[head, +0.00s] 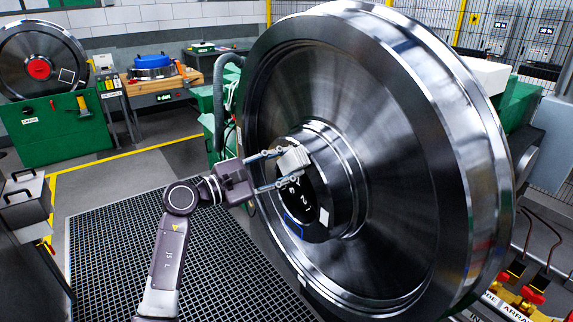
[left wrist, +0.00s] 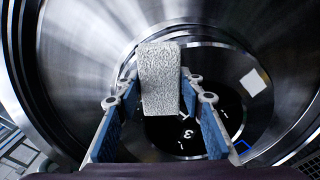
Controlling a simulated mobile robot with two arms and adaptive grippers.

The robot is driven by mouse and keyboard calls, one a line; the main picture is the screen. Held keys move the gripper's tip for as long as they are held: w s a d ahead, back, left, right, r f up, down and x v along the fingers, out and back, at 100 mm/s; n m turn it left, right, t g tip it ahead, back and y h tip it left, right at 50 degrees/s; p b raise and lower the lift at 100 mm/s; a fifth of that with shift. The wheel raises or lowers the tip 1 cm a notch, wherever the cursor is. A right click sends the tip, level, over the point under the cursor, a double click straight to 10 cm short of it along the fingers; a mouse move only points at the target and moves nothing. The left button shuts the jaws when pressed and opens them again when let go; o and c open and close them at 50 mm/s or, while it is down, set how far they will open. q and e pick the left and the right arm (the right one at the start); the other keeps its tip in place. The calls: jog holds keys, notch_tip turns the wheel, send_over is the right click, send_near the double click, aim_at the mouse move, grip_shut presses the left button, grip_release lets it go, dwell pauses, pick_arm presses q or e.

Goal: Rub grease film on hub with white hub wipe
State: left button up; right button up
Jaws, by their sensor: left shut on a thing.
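A large steel rail wheel (head: 440,130) stands upright, with its hub (head: 345,185) facing my left arm. The hub's dark face (left wrist: 180,135) carries white markings, a white square patch (left wrist: 253,82) and a blue outline (left wrist: 241,147). I cannot make out a separate grease film on this dark face. My left gripper (head: 283,169) is shut on the white hub wipe (head: 293,158), which is a textured block between its fingers in the left wrist view (left wrist: 160,80). The wipe is in front of the hub face; whether it touches is unclear. My right gripper is not in view.
A floor grating (head: 120,250) lies below my left arm. A green stand with another wheel (head: 40,60) and a wooden bench (head: 165,82) are at the back left. Red-handled tools (head: 530,290) are at the lower right.

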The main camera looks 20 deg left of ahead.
pick_arm(q)
jog(key=shift+x, duration=0.8)
